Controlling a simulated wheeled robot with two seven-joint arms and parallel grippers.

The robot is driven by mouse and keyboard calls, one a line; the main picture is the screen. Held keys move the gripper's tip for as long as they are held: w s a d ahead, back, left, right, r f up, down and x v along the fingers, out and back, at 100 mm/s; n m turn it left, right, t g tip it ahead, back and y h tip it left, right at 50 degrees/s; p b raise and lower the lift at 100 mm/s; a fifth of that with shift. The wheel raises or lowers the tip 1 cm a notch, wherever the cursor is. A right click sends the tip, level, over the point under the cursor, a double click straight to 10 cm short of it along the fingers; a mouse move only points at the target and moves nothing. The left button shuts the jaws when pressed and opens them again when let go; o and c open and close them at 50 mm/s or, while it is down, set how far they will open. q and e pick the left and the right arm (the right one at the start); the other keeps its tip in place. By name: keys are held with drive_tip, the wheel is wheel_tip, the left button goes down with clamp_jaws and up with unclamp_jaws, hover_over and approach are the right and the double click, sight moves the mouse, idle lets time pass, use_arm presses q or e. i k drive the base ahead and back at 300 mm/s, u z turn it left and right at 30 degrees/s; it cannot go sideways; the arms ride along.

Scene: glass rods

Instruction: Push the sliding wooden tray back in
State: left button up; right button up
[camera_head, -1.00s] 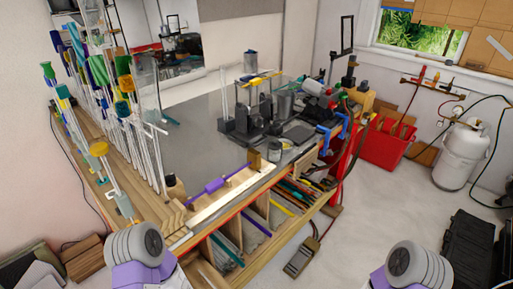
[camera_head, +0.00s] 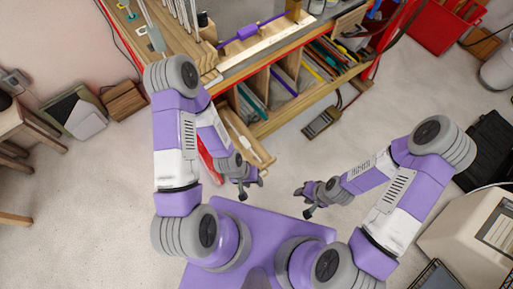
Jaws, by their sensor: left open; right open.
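The sliding wooden tray (camera_head: 262,154) sticks out from the front of the wooden workbench (camera_head: 262,127), low and left of centre. It looks long, narrow and light-coloured, with a pale inside, and my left arm covers part of its left side. My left gripper (camera_head: 250,190) is open just in front of the tray's near end; I cannot tell whether it touches. My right gripper (camera_head: 303,203) is open and empty over the floor, right of and below the tray.
Open compartments with coloured rods (camera_head: 285,80) line the bench front. A purple rod piece (camera_head: 247,32) lies on the bench top. A dark device (camera_head: 320,122) lies on the floor right of the tray. A beige box (camera_head: 470,235) stands at lower right. Floor between is clear.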

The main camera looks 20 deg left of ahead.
sight(222, 108)
drive_tip(key=z, duration=0.25)
drive_tip(key=k, duration=0.85)
drive_tip(key=u, duration=0.15)
drive_tip(key=i, duration=0.25)
drive_tip(key=u, duration=1.2)
